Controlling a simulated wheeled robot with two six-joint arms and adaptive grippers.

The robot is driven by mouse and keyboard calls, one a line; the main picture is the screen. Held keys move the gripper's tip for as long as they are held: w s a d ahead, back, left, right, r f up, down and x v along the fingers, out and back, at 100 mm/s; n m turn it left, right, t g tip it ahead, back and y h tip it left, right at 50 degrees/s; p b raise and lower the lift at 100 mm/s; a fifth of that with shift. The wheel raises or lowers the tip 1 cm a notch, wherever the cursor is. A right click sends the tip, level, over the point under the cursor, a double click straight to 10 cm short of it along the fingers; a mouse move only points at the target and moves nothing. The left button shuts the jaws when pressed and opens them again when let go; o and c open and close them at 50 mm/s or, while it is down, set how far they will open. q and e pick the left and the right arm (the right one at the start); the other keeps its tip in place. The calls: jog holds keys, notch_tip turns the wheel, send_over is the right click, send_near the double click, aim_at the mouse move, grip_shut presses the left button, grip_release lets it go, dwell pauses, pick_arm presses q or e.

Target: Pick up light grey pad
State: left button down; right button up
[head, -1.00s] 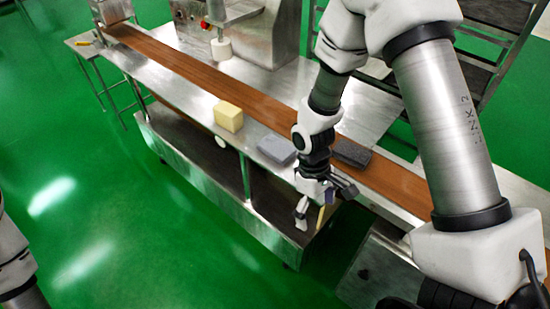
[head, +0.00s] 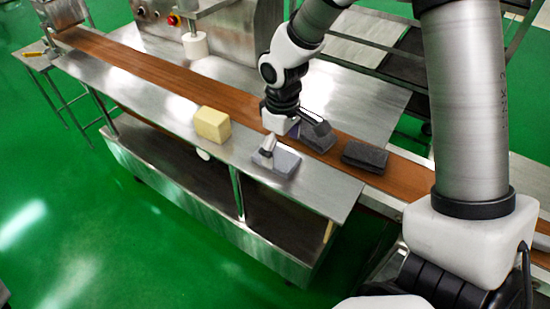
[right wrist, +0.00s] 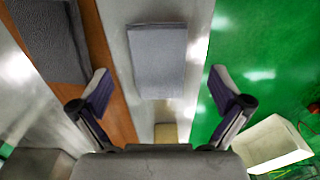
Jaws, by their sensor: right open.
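The light grey pad (head: 287,164) lies flat on the steel table strip in front of the brown belt, in the head view. It also shows in the right wrist view (right wrist: 158,62), upper middle, between the lines of the two fingers. My right gripper (head: 290,138) is over the pad, and one finger hides part of it. In the right wrist view the gripper (right wrist: 160,92) is open and empty, with the fingers wide apart on either side of the pad's near end. My left gripper is not in view.
A pale yellow block (head: 212,125) stands on the table to the left of the pad. A dark grey block (head: 365,157) lies on the brown belt (head: 160,75) to the right. Another dark grey shape beside my gripper is partly covered. The table's front edge is close.

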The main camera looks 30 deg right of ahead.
aim_at(280, 158)
jog(key=f, duration=0.4)
jog(key=shift+w, duration=0.4)
jog(key=shift+s+r, duration=0.2)
jog(key=shift+c, duration=0.4)
jog(key=shift+w, duration=0.1)
jog(key=c, duration=1.1)
jog(key=shift+r, duration=0.8)
notch_tip(280, 158, up, 2)
jog(key=shift+a+r, duration=0.1)
jog(key=shift+a, duration=0.05)
jog(key=s+a+b, duration=0.1)
jog(key=s+a, duration=0.1)
jog(key=s, duration=0.2)
jog(key=s+a+b, duration=0.1)
jog(key=s+a, duration=0.2)
jog(key=s, duration=0.2)
jog(key=s+a+r+b, duration=0.1)
jog(key=s+a, duration=0.2)
jog(key=s, duration=0.1)
jog(key=shift+s, duration=0.3)
